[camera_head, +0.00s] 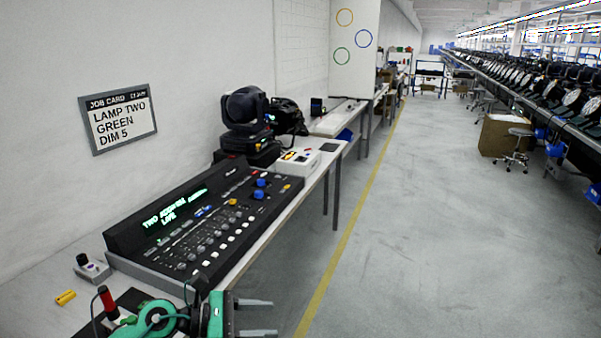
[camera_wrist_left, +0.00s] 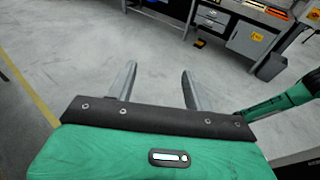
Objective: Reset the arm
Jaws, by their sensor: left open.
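My left gripper (camera_head: 257,318) is at the bottom of the head view, in front of the near end of the bench. Its two grey fingers point right and stand apart with nothing between them. In the left wrist view the left gripper (camera_wrist_left: 155,85) is open and empty over bare grey floor. A green and black part of my own body shows at the right of the wrist view. My right gripper is not in either view.
A black lighting console (camera_head: 205,220) lies on the bench, with a moving-head lamp (camera_head: 245,110) behind it. A job card (camera_head: 118,118) hangs on the wall. The floor (camera_head: 400,240) to the right is clear. A cabinet (camera_wrist_left: 250,38) and bin (camera_wrist_left: 271,67) show in the wrist view.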

